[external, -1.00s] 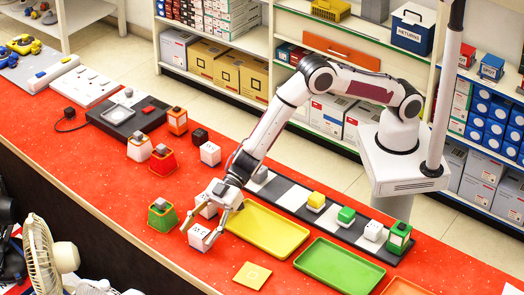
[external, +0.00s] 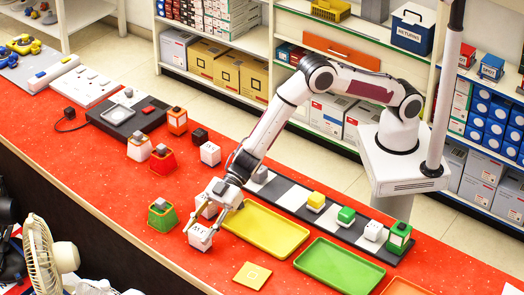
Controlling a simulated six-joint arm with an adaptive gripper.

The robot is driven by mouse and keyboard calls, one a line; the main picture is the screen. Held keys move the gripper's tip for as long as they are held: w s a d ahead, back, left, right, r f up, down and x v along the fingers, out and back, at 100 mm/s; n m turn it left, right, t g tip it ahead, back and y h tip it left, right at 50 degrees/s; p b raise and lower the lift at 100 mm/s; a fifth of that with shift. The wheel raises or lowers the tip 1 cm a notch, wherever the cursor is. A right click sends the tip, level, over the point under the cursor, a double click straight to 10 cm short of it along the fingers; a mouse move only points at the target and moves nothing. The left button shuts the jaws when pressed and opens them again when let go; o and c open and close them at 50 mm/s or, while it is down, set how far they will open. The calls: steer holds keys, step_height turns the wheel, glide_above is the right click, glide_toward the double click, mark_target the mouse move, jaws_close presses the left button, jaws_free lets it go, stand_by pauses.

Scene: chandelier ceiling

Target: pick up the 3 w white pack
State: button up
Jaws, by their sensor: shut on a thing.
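My gripper (external: 205,230) reaches down to the red counter, left of the yellow tray. It is shut on a white pack (external: 199,239) with dark marks on its top. The pack sits at or very near the counter surface; I cannot tell whether it touches. A third white pack (external: 210,153) with dark marks stands farther back, beside a black cube. The print is too small to read which one is 3 w.
A green container (external: 162,216) stands left of my gripper. A yellow tray (external: 262,232) is close on the right, with a green tray (external: 340,266) beyond. A striped strip (external: 287,196) holding small blocks runs behind. A flat yellow square (external: 252,275) lies in front.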

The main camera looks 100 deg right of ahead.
mark_target(199, 230)
steer(key=shift+r, duration=4.8)
